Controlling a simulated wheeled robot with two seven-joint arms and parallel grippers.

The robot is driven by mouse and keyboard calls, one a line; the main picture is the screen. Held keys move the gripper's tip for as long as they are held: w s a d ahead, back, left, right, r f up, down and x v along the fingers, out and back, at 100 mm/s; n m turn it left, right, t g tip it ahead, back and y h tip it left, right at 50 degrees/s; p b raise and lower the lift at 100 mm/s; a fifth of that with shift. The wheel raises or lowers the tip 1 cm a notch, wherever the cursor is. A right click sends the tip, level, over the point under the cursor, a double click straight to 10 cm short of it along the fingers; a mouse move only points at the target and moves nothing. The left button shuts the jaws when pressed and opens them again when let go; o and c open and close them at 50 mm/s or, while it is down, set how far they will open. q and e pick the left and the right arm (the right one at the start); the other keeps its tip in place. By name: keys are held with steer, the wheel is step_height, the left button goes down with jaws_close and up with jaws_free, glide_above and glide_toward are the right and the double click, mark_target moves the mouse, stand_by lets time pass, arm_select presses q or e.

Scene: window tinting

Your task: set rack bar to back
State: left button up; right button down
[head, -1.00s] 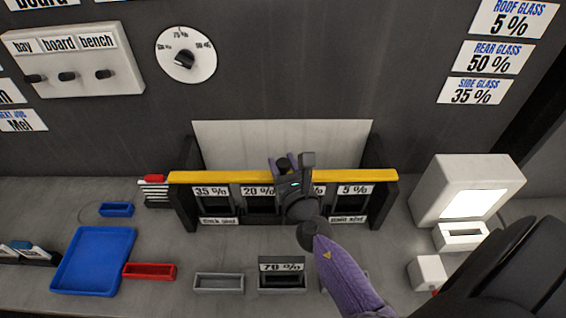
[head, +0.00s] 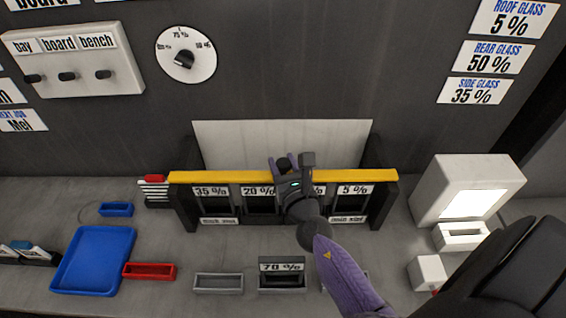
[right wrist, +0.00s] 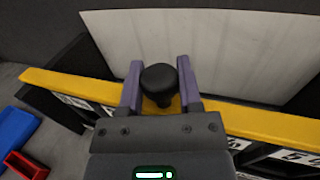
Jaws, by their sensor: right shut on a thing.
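The yellow rack bar (head: 226,177) lies across the top front of the dark rack (head: 189,208), above the slots labelled 35 %, 20 % and 5 %. A black knob (head: 284,164) stands on the bar near its middle; it also shows in the right wrist view (right wrist: 159,80). My right gripper (head: 286,168) reaches in from the lower right and is shut on the knob, with one purple finger on each side of it. My right gripper hides one slot label and part of the bar. My left gripper is not in view.
A pale panel (head: 283,143) stands behind the bar. In front are a grey tray (head: 218,283) and a 70 % holder (head: 282,280). A blue tray (head: 93,260) and red tray (head: 149,271) lie left. A white lamp box (head: 466,190) stands right.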

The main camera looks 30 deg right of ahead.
steer(key=shift+w, duration=0.1)
stand_by(0.3)
steer(key=w+d+b, duration=0.2)
steer(key=w+d, duration=0.2)
steer(key=w, duration=0.3)
steer(key=shift+d, duration=0.3)
steer(key=shift+r, duration=0.1)
steer(key=c, duration=0.7)
jaws_free()
steer(key=shift+w, duration=0.1)
steer(key=o, duration=0.4)
steer(key=shift+w+d, duration=0.1)
steer(key=shift+w, duration=0.1)
steer(key=shift+s, duration=0.1)
